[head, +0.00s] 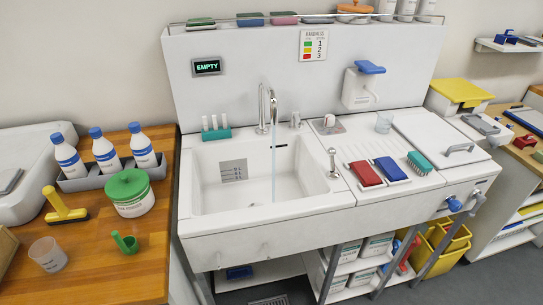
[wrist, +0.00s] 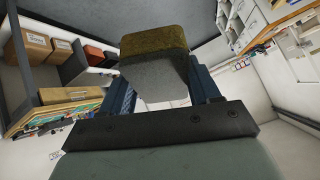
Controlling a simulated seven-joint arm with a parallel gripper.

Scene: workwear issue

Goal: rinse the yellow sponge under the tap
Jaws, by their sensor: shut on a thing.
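In the wrist view my gripper (wrist: 162,84) is shut on a block with a dull yellow-brown upper part and a grey lower part, which looks like the yellow sponge (wrist: 153,43). The sponge sits between the two blue fingers, with open room beyond it. Neither my gripper nor this sponge shows in the head view. The tap (head: 263,108) stands at the back of the white sink basin (head: 215,205). A thin stream of water (head: 274,170) runs from its spout into the basin.
A small lever (head: 333,163) stands at the basin's right edge. Bottles and a green-lidded tub (head: 130,192) stand on the left counter.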

